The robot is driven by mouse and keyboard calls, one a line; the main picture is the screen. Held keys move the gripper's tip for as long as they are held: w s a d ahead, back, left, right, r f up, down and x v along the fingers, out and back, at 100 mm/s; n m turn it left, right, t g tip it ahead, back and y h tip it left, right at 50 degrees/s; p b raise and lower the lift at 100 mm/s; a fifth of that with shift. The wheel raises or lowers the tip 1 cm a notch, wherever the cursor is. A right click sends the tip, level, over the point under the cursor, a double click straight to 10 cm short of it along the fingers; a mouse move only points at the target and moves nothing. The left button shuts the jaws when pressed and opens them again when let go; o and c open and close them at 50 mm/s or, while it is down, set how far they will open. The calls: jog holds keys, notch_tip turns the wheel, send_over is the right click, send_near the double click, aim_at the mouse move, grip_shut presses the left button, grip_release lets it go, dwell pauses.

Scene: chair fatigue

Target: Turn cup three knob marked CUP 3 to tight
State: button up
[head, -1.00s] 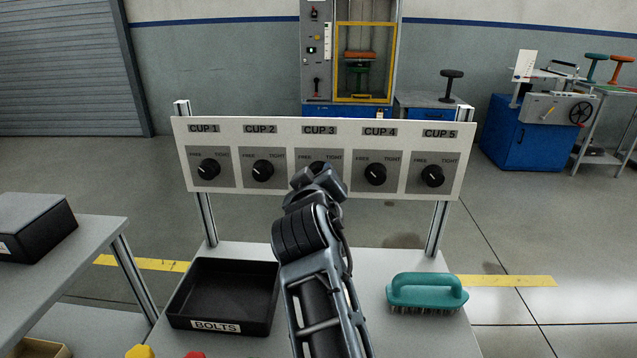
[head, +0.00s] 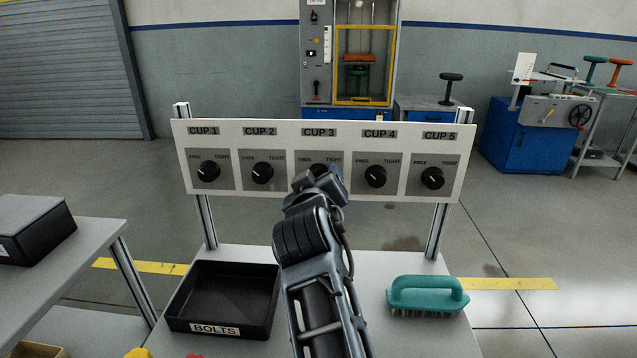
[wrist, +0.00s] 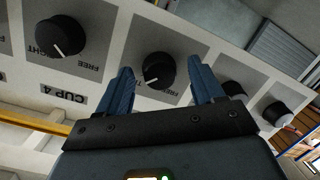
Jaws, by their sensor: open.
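The CUP 3 knob (wrist: 158,70) is black and round with a white pointer line. In the wrist view it sits between the two blue fingers of my open gripper (wrist: 164,84), with a gap on both sides. Its pointer slants left, towards the TIGHT side; that label is mostly hidden by a finger. In the head view my gripper (head: 320,183) covers most of this knob, below the CUP 3 label (head: 319,132) on the white panel (head: 290,195). I cannot tell whether the fingers touch the panel.
The CUP 2 knob (head: 262,173) and CUP 4 knob (head: 375,176) flank it closely. Below are a black BOLTS tray (head: 178,290) and a teal brush (head: 428,292) on the grey table (head: 395,340). A black box (head: 35,230) lies at left.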

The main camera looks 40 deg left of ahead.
jog(key=v, duration=0.8)
jog(key=shift+p, duration=0.35)
dwell(0.4)
